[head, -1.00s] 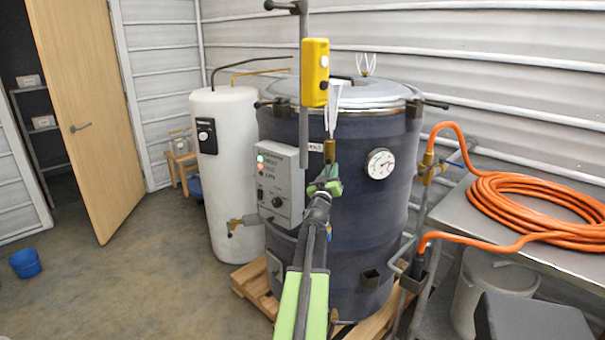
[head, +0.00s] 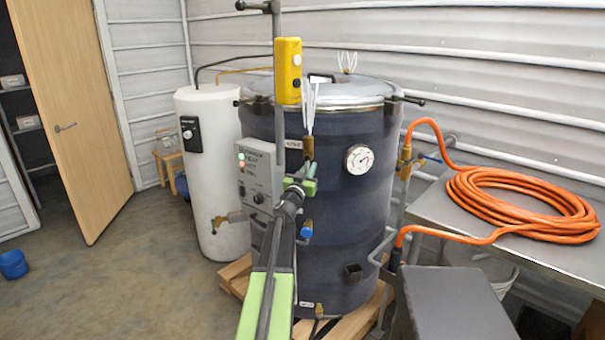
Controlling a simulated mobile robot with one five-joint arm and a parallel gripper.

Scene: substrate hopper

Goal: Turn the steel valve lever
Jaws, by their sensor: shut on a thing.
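My green-tipped gripper (head: 301,186) is in front of the dark blue drum (head: 350,220), just below a brass valve fitting (head: 308,148). The jaws are closed, seemingly on the steel valve lever under this fitting. The lever itself is hidden by the jaws, so its angle cannot be told. White streaks (head: 310,108) rise from the fitting. A small label is to its left and a round dial (head: 360,158) to its right.
A grey control box (head: 255,175) is close left of my gripper, and a blue-handled tap (head: 306,229) is below it. A white tank (head: 210,160) stands left; an orange hose (head: 520,200) lies on a bench at right.

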